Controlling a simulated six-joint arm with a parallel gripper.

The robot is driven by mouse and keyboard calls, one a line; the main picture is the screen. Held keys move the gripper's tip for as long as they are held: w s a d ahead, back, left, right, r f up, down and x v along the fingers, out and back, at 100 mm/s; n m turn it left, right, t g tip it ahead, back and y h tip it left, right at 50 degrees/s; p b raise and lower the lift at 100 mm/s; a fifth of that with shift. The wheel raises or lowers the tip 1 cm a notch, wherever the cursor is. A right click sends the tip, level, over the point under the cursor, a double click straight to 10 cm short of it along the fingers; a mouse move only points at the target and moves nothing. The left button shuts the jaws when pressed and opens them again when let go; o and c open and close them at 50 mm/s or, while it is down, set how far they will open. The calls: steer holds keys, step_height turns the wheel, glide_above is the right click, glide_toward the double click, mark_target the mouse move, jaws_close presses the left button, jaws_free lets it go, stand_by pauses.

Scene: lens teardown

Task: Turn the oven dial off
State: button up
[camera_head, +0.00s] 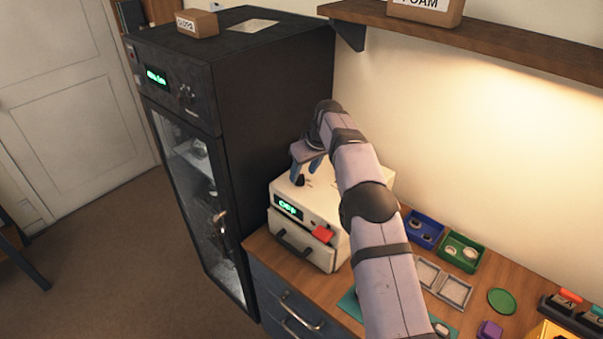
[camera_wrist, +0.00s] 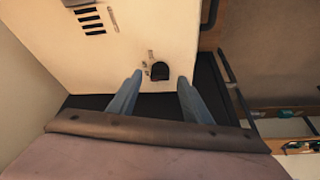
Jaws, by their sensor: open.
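The oven (camera_head: 306,209) is a small cream box on the wooden bench, beside the tall black cabinet. Its green display (camera_head: 288,207) appears to read OFF. The dark dial (camera_head: 300,181) is on the oven's top; in the wrist view the dial (camera_wrist: 159,71) is a black knob with small marks beside it. My gripper (camera_head: 309,168) is above the oven top near the dial. In the wrist view its blue fingers (camera_wrist: 160,78) are open, one on each side of the dial, with visible gaps. Whether the fingertips reach down to the knob's height is unclear.
The black cabinet (camera_head: 262,110) rises close on the left. Blue (camera_head: 427,222) and green (camera_head: 476,243) bins with small parts stand right of my arm. A wooden shelf (camera_head: 480,34) hangs above.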

mark_target(301, 177)
steer(key=shift+p+x, duration=0.7)
steer(key=shift+x, duration=1)
steer(key=c, duration=1)
steer(key=shift+r+p, duration=0.15)
steer(key=shift+p, duration=0.2)
